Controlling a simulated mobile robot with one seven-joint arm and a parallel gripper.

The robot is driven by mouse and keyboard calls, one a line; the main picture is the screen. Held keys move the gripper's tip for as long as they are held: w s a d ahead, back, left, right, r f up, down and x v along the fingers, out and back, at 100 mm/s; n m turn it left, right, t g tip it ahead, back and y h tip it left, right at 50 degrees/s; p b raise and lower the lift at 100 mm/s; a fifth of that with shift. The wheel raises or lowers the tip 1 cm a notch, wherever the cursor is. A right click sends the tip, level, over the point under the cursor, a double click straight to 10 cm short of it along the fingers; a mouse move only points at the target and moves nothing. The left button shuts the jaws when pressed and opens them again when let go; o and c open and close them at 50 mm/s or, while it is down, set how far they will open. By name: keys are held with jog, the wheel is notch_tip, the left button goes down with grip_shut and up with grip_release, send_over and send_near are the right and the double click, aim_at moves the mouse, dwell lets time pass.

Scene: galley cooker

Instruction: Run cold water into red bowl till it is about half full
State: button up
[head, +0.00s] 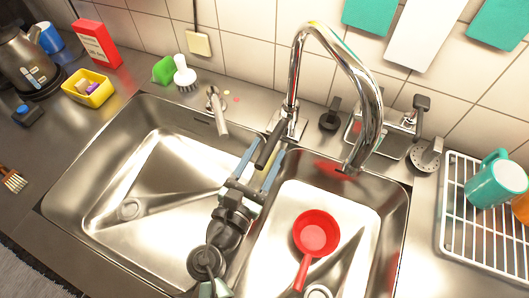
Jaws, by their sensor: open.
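The red bowl (316,232) is a small round vessel with a straight red handle pointing down the picture. It sits in the right sink basin (378,225). The chrome tap (296,75) arches over this basin from the back. Its spout end (348,168) is behind and right of the bowl, not above it. No water stream shows. The dark tap lever (270,145) slants down and left from the tap's base. My gripper (268,152) is open, its two fingers on either side of the lever in the picture. I cannot tell whether they touch it.
The left basin (125,165) looks empty. A small dispenser (216,108) and a white brush (185,75) stand behind it. A white rack (465,235) with a teal mug (495,180) is at right. A grey round object (318,291) lies below the bowl.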

grip_shut()
dwell(1.4)
